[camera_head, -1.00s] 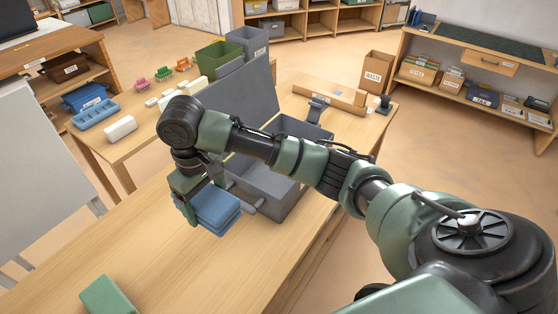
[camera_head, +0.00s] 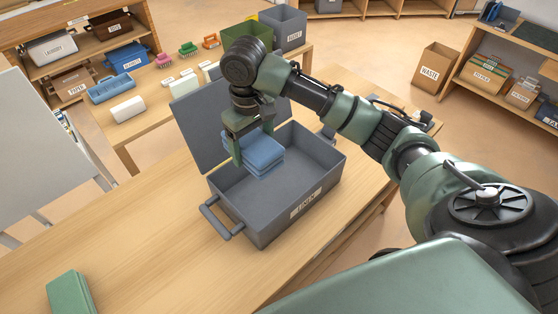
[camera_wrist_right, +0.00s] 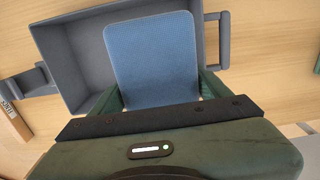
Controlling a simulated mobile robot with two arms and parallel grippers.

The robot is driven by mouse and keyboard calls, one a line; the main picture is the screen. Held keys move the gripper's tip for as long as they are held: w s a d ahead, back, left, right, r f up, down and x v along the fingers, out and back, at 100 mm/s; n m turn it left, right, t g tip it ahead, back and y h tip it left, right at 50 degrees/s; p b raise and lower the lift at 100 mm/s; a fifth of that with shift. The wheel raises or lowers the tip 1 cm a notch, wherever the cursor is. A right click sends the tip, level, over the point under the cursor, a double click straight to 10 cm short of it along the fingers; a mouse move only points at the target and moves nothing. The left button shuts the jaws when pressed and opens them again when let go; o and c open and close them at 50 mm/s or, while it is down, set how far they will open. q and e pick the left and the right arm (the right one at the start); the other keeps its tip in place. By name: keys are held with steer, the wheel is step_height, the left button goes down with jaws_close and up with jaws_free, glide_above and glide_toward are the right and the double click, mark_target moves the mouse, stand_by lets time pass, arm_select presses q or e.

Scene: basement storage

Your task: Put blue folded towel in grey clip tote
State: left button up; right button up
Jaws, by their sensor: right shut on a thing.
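The blue folded towel (camera_head: 258,152) is held by my right gripper (camera_head: 248,150), which is shut on its left part. The towel is over the open grey clip tote (camera_head: 325,172), inside its outline as seen by the head camera. I cannot tell exactly how far it is above the tote floor. The tote's lid stands open at the back left, and a label is on its front wall. In the right wrist view the towel (camera_wrist_right: 152,60) lies between the green fingers, with the tote wall (camera_wrist_right: 62,62) around it. My left gripper is not in view.
A green folded cloth (camera_head: 70,293) lies at the table's front left. A waste box (camera_head: 437,68) stands on the floor behind. A side table holds a blue tray (camera_head: 110,90), a white block (camera_head: 127,108), brushes and bins. The wooden tabletop (camera_head: 150,235) left of the tote is clear.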

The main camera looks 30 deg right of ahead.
steer(key=shift+a+f+p, duration=0.1)
steer(key=shift+f+p, duration=1.1)
steer(key=shift+f, duration=8.65)
steer(key=shift+f, duration=0.6)
steer(key=o, duration=1.5)
steer(key=shift+s, duration=0.1)
steer(key=shift+o, duration=0.2)
